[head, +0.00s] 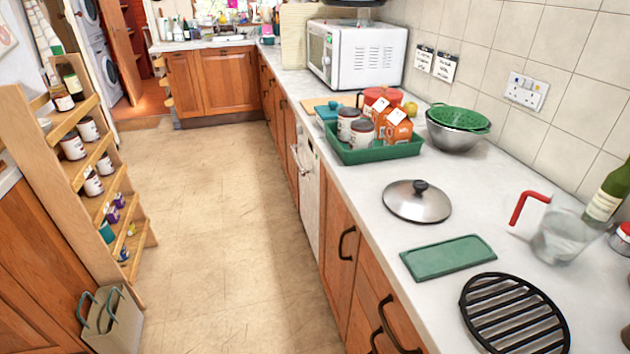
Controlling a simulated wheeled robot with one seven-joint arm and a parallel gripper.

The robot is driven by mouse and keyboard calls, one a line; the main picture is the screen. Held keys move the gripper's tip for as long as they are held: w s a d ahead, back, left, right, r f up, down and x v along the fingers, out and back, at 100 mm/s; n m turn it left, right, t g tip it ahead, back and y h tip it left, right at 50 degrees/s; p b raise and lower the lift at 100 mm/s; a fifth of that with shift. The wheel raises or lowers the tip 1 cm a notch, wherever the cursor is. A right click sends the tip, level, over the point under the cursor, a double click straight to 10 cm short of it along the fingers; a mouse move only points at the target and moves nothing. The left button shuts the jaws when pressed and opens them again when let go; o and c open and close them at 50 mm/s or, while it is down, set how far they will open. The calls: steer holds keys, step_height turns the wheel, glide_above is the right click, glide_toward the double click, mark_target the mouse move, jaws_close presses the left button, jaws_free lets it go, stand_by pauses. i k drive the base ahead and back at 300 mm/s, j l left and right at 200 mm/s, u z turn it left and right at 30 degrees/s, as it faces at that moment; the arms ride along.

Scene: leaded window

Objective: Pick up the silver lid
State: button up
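The silver lid (407,206) lies flat on the white countertop (362,272), with its dark knob facing up. It sits between the green tray (370,153) behind it and a flat green board (447,257) in front of it. Nothing covers the lid, and bare counter shows all around it. My gripper is not in the head view.
A black round trivet (515,315) lies at the front. A clear jug with a red handle (563,236) and a green bottle (608,195) stand right of the lid. A green colander (459,118) rests in a metal bowl (455,138). Left, the floor (215,220) is open.

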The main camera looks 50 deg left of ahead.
mark_target(417, 201)
steer(key=u, duration=1)
steer(key=i+j, duration=0.1)
steer(key=j+z, duration=0.05)
